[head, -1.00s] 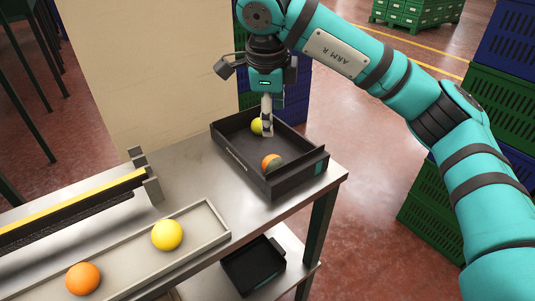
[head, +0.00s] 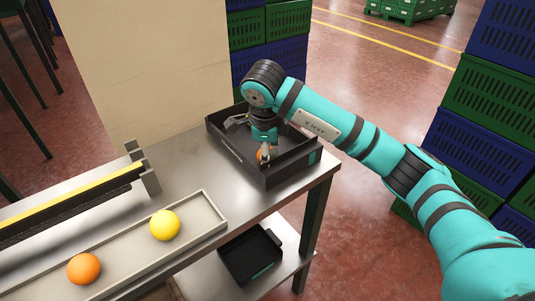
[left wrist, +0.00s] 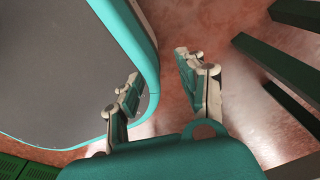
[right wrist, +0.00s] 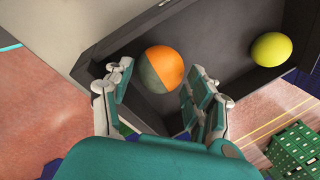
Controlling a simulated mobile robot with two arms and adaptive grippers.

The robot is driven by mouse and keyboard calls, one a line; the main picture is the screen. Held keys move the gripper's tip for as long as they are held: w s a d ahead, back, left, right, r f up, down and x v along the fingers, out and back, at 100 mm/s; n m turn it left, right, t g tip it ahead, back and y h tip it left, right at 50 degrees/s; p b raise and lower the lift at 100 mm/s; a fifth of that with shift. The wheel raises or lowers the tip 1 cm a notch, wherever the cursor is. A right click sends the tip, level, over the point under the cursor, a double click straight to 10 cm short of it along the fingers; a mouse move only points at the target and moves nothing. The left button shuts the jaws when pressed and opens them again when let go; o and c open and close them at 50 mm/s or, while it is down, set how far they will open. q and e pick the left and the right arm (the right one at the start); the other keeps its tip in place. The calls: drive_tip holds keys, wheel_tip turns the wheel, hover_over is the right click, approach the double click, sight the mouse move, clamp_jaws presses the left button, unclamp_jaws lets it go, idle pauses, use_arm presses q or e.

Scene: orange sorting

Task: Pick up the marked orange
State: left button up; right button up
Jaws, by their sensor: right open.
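The marked orange (right wrist: 165,69), half orange and half grey-green, lies in the black tray (right wrist: 95,50) in the right wrist view. My right gripper (right wrist: 158,82) is open, with its fingertips on either side of the fruit's near part; contact cannot be told. In the head view the right gripper (head: 265,156) reaches down into the black tray (head: 281,176) and covers most of the marked orange (head: 260,154). A yellow fruit (right wrist: 271,49) lies apart in the same tray. My left gripper (left wrist: 159,74) is open and empty above the floor in the left wrist view.
A plain orange (head: 83,269) and a yellow fruit (head: 165,225) lie in the long grey trough (head: 214,222) on the metal table. Another black tray (head: 249,256) sits on the lower shelf. Stacked crates (head: 481,110) stand at the right.

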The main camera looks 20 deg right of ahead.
drive_tip(key=shift+w+d+f, duration=0.1)
drive_tip(key=shift+w+f, duration=0.05)
drive_tip(key=shift+f, duration=0.55)
drive_tip(key=c, duration=0.8)
drive_tip(key=shift+r, duration=0.1)
drive_tip(key=shift+c, duration=0.2)
